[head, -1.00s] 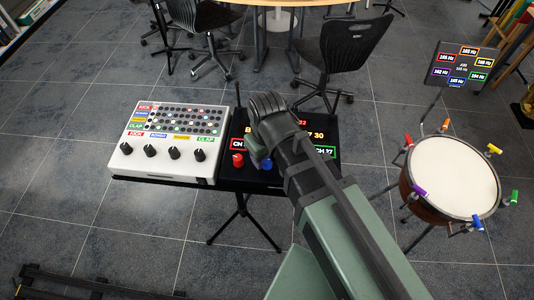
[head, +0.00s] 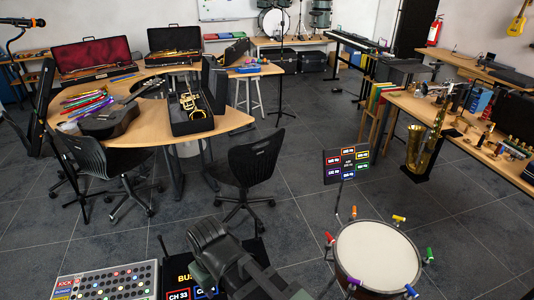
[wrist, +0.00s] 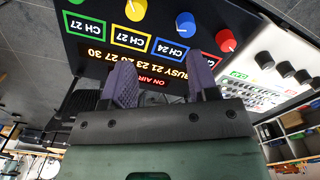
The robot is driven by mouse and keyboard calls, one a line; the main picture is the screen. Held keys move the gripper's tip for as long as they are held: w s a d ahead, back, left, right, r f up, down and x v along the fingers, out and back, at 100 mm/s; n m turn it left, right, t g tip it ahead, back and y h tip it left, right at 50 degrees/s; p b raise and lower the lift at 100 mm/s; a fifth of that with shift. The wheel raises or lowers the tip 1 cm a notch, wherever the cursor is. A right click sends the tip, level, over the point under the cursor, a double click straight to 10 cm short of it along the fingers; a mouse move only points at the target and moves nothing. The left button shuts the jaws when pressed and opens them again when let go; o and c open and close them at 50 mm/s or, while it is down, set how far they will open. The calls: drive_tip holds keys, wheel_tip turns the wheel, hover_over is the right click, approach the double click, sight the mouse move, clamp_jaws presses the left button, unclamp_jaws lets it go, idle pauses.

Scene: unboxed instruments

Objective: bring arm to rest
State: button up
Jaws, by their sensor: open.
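My gripper (wrist: 162,82) is open, with its two purple-grey ridged fingers apart and nothing between them in the wrist view. It is over or in front of the black channel box (wrist: 90,28), which has coloured knobs and a lit "BUSY" display; I cannot tell how near the fingers are to it. In the head view my arm rises from the bottom edge, and its dark wrist (head: 215,250) hides much of this box (head: 178,278). The fingers are hidden there.
A white drum machine (head: 105,285) stands left of the box. A drum (head: 378,255) with coloured tuning knobs and a frequency display (head: 346,165) are at right. A black chair (head: 255,165) and an instrument table (head: 232,118) stand behind.

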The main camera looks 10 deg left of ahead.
drive_tip(key=w+d+m, duration=0.3)
drive_tip(key=d, duration=0.8)
drive_tip(key=w+d+m, duration=0.4)
drive_tip(key=d, duration=0.7)
drive_tip(key=w+d+m, duration=0.3)
drive_tip(key=w+d, duration=0.1)
drive_tip(key=d, duration=0.8)
drive_tip(key=shift+m, duration=0.3)
drive_tip(key=shift+a, duration=0.1)
